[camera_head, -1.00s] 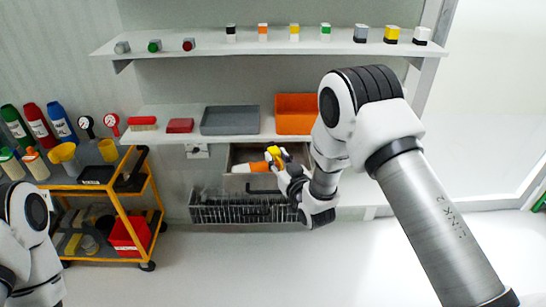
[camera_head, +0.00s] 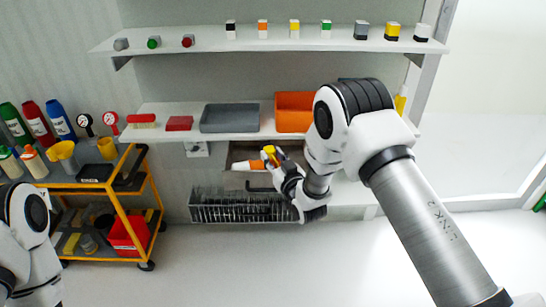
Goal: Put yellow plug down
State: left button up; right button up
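A small yellow plug (camera_head: 269,150) shows at the tips of my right gripper (camera_head: 274,158), in front of the back wall and just below the middle shelf. The gripper appears closed around the plug, which is small and partly hidden by the fingers. An orange and white bottle-like item (camera_head: 249,165) lies in the open drawer (camera_head: 237,152) directly behind and left of the gripper. My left arm is at the lower left edge of the picture; its gripper is out of the picture.
The middle shelf (camera_head: 160,125) holds a grey tray (camera_head: 230,118), an orange bin (camera_head: 294,108) and a red block (camera_head: 179,123). A wire basket (camera_head: 225,208) is below the drawer. A yellow cart (camera_head: 125,215) stands at left. The top shelf (camera_head: 205,40) holds several small coloured parts.

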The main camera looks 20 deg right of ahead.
jog(key=o, duration=0.3)
